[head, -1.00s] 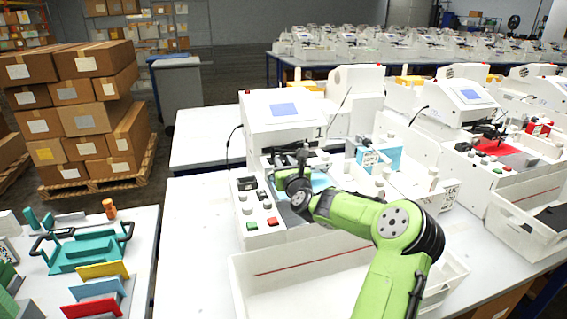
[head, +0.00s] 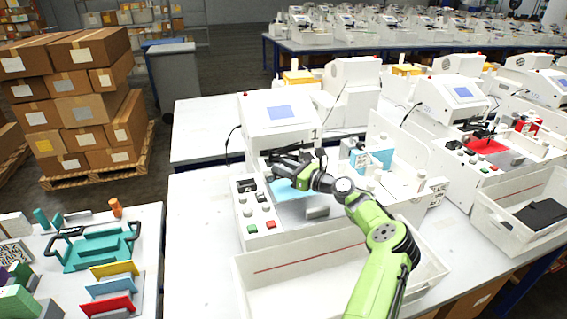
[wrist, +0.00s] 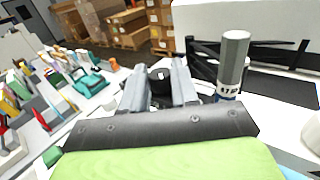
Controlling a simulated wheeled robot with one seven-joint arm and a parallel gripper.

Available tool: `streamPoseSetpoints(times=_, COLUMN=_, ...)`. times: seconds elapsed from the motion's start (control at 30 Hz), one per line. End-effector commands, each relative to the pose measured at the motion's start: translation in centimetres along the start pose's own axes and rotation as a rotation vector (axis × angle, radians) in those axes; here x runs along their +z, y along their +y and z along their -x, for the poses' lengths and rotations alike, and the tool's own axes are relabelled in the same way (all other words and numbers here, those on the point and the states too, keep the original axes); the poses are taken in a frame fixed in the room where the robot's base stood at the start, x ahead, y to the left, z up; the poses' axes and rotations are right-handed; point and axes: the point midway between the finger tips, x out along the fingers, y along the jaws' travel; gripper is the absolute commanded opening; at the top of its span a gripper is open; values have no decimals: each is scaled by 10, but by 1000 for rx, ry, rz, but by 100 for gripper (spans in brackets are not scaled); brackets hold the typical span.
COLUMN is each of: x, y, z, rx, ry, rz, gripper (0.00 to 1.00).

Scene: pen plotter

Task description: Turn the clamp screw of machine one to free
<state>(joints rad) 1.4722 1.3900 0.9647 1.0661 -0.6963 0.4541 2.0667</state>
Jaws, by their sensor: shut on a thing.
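Machine one (head: 281,106) is the white plotter marked 1, with a blue screen, in the middle of the head view. My gripper (head: 276,166) reaches over its bed from the right, at the pen carriage. In the wrist view my gripper's two grey fingers (wrist: 160,82) are closed on a small black knob (wrist: 160,74), which appears to be the clamp screw. A grey upright pen (wrist: 234,60) with a printed label stands just right of the fingers. In the head view the screw is hidden by my gripper, and its turn angle cannot be read.
Buttons and knobs (head: 250,212) line the machine's left front. A light blue sheet (head: 287,191) lies on its bed. A white bin (head: 300,284) stands in front. A side table at left holds a teal fixture (head: 98,247) and coloured plates. Another plotter (head: 452,99) stands at right.

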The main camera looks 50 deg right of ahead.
Motion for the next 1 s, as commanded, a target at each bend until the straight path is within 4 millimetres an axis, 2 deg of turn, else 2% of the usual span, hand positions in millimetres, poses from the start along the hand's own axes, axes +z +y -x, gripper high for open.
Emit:
streamPoseSetpoints(times=0.57, x=-1, y=-1, z=0, rx=32, ry=1, rz=-2, gripper=0)
streamPoseSetpoints(times=0.6, x=-1, y=-1, z=0, rx=32, ry=1, rz=-2, gripper=34)
streamPoseSetpoints(times=0.73, x=-1, y=-1, z=0, rx=32, ry=1, rz=-2, gripper=53)
streamPoseSetpoints(times=1.0, x=0, y=-1, z=0, rx=32, ry=0, rz=-2, gripper=54)
